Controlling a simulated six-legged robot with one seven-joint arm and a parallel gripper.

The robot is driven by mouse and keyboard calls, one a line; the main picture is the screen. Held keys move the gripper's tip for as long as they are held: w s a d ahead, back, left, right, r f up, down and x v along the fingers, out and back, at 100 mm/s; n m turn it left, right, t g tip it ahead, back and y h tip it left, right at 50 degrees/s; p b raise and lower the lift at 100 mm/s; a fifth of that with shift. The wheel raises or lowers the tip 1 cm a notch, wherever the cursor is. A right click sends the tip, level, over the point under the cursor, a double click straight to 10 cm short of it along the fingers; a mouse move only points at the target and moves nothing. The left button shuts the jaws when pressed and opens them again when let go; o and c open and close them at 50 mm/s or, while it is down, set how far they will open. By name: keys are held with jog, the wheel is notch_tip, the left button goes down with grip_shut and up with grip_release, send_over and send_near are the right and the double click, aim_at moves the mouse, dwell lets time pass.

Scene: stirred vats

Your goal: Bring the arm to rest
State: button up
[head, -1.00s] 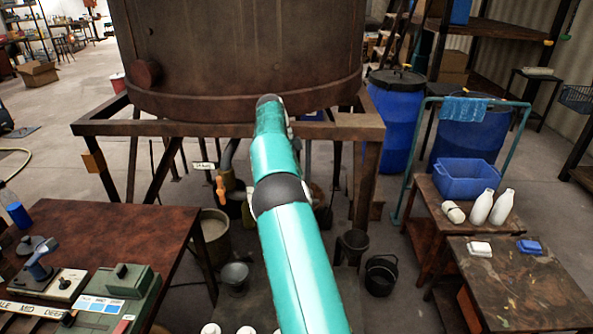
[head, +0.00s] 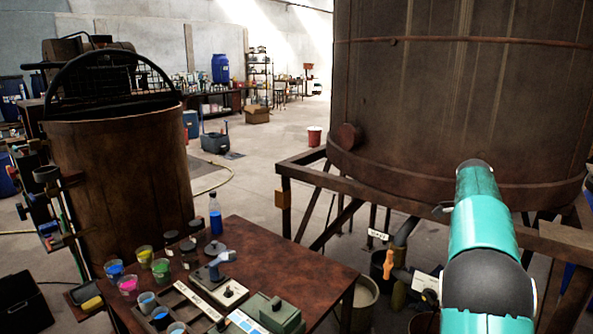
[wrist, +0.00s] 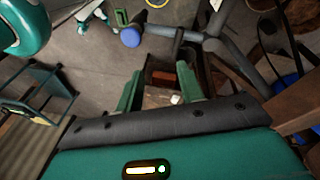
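My teal arm (head: 482,235) rises at the right of the head view, with its dark-jointed end in front of the large rusty vat. My gripper is hidden in the head view. In the wrist view my gripper (wrist: 161,92) shows two green fingers standing apart. I see nothing clearly held between them. A brown box-like thing with a small white item (wrist: 176,99) shows past the fingers, apparently farther off.
The large vat (head: 450,100) stands on a brown frame at right. A second vat (head: 125,175) is at left. A reddish table (head: 290,262) below holds colored cups, a blue bottle (head: 215,215) and instruments. Open floor (head: 265,150) lies between the vats.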

jog(key=s+a+r+n+t, duration=0.1)
jog(key=s+a+r+n, duration=0.25)
jog(key=a, duration=0.25)
jog(key=s+a+r+n+t+y, duration=0.1)
jog(key=s+a+r+n+t, duration=0.1)
jog(key=s+a+n, duration=0.25)
jog(key=s+a+r+n+t, duration=0.1)
jog(key=s+a+r+n, duration=0.25)
jog(key=a, duration=0.25)
jog(key=s+a+f+n+t, duration=0.2)
jog(key=s+a+f+n, duration=0.2)
jog(key=s+a, duration=0.3)
jog(key=s+a+f+n+t, duration=0.2)
jog(key=s+a+f+n, duration=0.2)
jog(key=s, duration=0.7)
jog(key=a+n, duration=0.2)
jog(key=a, duration=0.1)
jog(key=shift+s, duration=0.1)
